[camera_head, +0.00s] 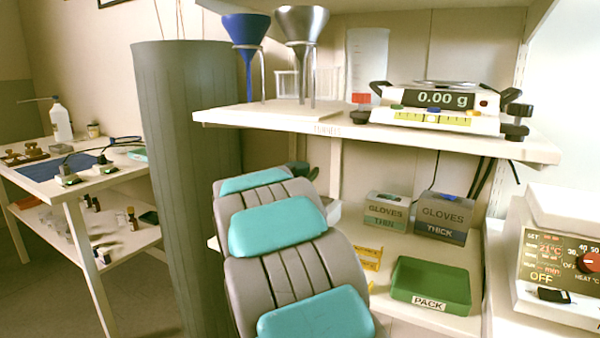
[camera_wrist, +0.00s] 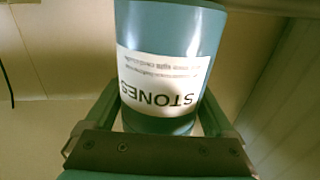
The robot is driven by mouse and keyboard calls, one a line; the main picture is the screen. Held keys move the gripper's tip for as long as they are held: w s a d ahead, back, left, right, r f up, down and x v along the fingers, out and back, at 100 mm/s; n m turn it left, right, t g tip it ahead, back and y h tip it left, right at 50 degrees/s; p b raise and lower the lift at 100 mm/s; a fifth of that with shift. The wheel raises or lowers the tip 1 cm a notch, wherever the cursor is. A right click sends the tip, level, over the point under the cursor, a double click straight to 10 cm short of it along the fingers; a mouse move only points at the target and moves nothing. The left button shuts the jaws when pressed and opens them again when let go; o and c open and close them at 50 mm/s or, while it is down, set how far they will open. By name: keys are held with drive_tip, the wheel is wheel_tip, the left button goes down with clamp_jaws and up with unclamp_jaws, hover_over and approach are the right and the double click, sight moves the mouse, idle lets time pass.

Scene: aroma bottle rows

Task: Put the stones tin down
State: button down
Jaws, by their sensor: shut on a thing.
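The stones tin (camera_wrist: 168,30) is blue-grey with a white label that reads STONES, upside down in the wrist view. My gripper (camera_wrist: 160,100) is shut on it, with one finger on each side of its body. In the head view my arm reaches toward the lower shelf (camera_head: 398,246) and hides most of the gripper and the tin. I cannot tell whether the tin touches a surface.
On the lower shelf stand a THIN gloves box (camera_head: 386,212), a THICK gloves box (camera_head: 443,217), a yellow item (camera_head: 368,257) and a green PACK tray (camera_head: 430,285). The upper shelf (camera_head: 330,128) holds funnels and a scale (camera_head: 435,118). A heater unit (camera_head: 560,265) stands right.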

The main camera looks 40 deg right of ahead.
unclamp_jaws()
drive_tip(key=shift+r, duration=0.15)
drive_tip(key=v, duration=1.2)
drive_tip(key=shift+w+a, duration=0.1)
drive_tip(key=shift+a, duration=0.05)
